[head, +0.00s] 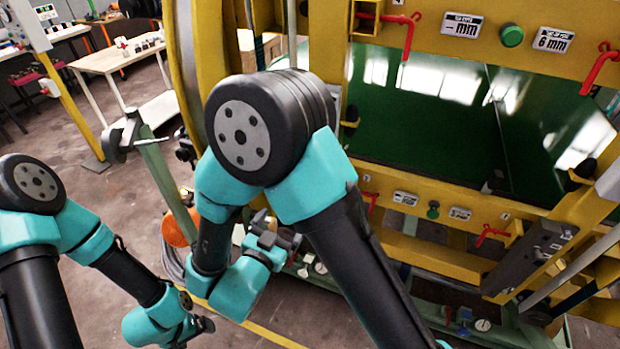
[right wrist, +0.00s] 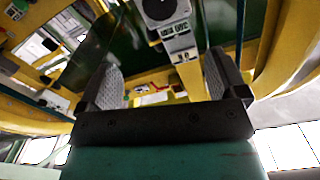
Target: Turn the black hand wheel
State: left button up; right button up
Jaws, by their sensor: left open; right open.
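A dark wheel-like part (head: 112,146) is on a green post at the left of the yellow machine in the head view. I cannot tell for sure that it is the black hand wheel. My left gripper (head: 203,327) is low in the head view, open, apart from that part and below it. My right gripper (head: 277,234) is partly hidden behind my right arm. In the right wrist view its two ridged jaws (right wrist: 163,76) are spread wide with nothing between them. Beyond them is a grey fitting with a dark round face (right wrist: 160,8).
The yellow machine frame (head: 440,245) with a dark green panel (head: 430,125) fills the right. Red handles (head: 409,35) and a green button (head: 511,36) stick out from it. An orange round object (head: 180,228) is near its base. A workbench (head: 112,60) stands at the back left.

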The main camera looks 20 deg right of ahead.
jog(key=x, duration=1.7)
jog(key=shift+w+d, duration=0.2)
jog(key=shift+c, duration=0.5)
jog(key=c, duration=0.8)
jog(key=shift+c, duration=0.2)
jog(key=shift+m, duration=0.3)
jog(key=m, duration=1)
jog(key=shift+s, duration=0.1)
